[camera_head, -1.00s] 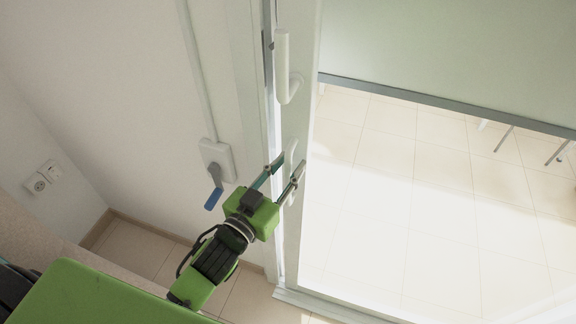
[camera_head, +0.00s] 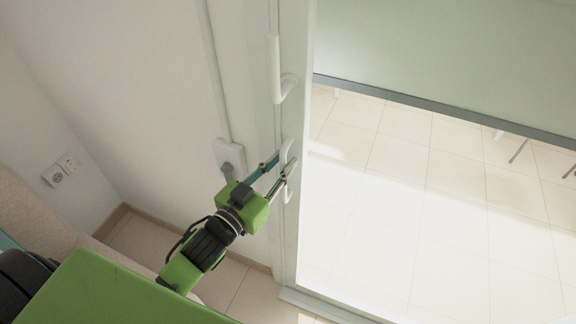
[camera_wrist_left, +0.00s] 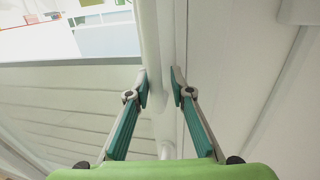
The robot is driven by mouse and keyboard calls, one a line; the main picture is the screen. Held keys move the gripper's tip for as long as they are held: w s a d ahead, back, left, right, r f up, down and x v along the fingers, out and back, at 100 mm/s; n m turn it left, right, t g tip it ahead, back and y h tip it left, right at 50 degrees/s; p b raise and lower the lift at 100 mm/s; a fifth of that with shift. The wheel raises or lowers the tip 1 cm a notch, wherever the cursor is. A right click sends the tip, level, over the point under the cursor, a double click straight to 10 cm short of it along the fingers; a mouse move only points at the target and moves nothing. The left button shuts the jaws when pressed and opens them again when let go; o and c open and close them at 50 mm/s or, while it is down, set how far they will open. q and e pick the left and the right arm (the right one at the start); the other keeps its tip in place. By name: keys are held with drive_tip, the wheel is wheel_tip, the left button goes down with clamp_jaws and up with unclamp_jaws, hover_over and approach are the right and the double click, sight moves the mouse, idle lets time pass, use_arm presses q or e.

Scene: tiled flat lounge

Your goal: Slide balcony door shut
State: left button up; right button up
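The balcony door (camera_head: 297,110) is a white-framed glass panel in the middle of the head view. Its edge stands against the white jamb (camera_head: 262,215), with no bright gap visible between them. A white upright handle (camera_head: 275,68) is high on the frame. A lower white handle (camera_head: 289,192) is partly hidden by my left gripper (camera_head: 283,168). In the left wrist view, my left gripper (camera_wrist_left: 160,85) has its fingers apart, with a white handle bar (camera_wrist_left: 152,45) running between and beyond them. I cannot tell whether a finger touches it. My right gripper is not in view.
A white wall box with a shutter crank (camera_head: 230,157) is left of the jamb. A wall socket (camera_head: 60,172) is further left, above a beige sofa-like edge (camera_head: 45,215). Bright tiled floor (camera_head: 420,220) lies beyond the glass, with thin chair legs at right.

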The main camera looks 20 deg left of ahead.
use_arm(q)
drive_tip(key=shift+a, duration=0.25)
drive_tip(key=v, duration=1.2)
idle(0.4)
drive_tip(key=s+a+f+g+y, duration=0.1)
drive_tip(key=s+f+g, duration=0.15)
drive_tip(key=f, duration=0.95)
drive_tip(key=s+a+f+n+g+y, duration=0.1)
drive_tip(key=s+a+f+g, duration=0.15)
drive_tip(key=f, duration=1.05)
drive_tip(key=s+a+f+g+y, duration=0.1)
drive_tip(key=s+f+g, duration=0.15)
drive_tip(key=f, duration=0.95)
drive_tip(key=s+d+f+g, duration=0.1)
drive_tip(key=s+f+g, duration=0.3)
drive_tip(key=s+f, duration=0.7)
drive_tip(key=s+d+f+m+g+y, duration=0.1)
drive_tip(key=s+f+g, duration=0.4)
drive_tip(key=s+f, duration=0.6)
drive_tip(key=shift+s+d, duration=0.85)
drive_tip(key=shift+s, duration=0.15)
